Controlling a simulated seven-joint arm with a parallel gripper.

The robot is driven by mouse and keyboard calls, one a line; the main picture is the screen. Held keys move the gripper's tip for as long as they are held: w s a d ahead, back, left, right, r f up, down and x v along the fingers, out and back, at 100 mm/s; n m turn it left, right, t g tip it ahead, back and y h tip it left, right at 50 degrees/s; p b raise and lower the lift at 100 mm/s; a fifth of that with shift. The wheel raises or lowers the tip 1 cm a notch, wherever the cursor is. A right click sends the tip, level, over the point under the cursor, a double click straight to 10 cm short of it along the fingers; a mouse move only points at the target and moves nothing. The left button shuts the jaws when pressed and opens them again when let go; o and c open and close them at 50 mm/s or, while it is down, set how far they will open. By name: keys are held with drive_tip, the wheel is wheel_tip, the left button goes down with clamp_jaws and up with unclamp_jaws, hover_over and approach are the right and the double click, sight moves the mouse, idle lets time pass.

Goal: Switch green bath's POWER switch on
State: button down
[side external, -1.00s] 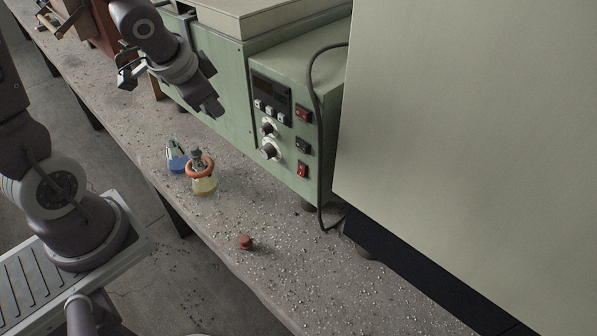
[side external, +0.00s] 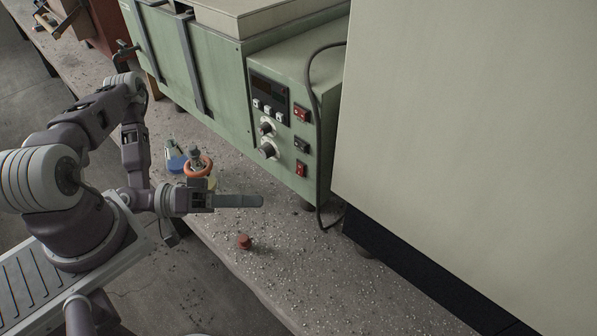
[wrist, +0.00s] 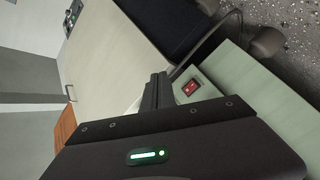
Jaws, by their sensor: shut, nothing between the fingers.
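The green bath (side external: 222,85) stands on the bench, with its control panel at its right end. A display, buttons and two knobs are on the panel. To their right is a column of rocker switches: an upper red switch (side external: 303,114), a dark middle switch (side external: 301,145) and a lower red switch (side external: 300,169). Their labels are too small to read. My gripper (side external: 260,201) is shut and empty, low in front of the panel and apart from it. In the wrist view, a red switch (wrist: 190,87) shows just beside my fingers (wrist: 163,78), which hide other parts of the panel.
A large cream cabinet (side external: 465,140) stands right of the bath. A black cable (side external: 316,130) hangs by the panel's right edge. A flask with an orange ring (side external: 198,166) and a blue flask (side external: 175,160) stand behind my gripper. A red-brown stopper (side external: 244,242) lies nearer the bench edge.

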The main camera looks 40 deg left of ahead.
sight(300, 169)
drive_tip(key=shift+w, duration=0.1)
drive_tip(key=w+f, duration=0.1)
drive_tip(key=w, duration=0.7)
drive_tip(key=shift+w, duration=0.3)
drive_tip(key=shift+w, duration=0.1)
idle(1.9)
drive_tip(key=shift+w+f, duration=0.1)
drive_tip(key=shift+w, duration=0.2)
drive_tip(key=shift+w, duration=0.25)
idle(0.4)
drive_tip(key=shift+s, duration=0.7)
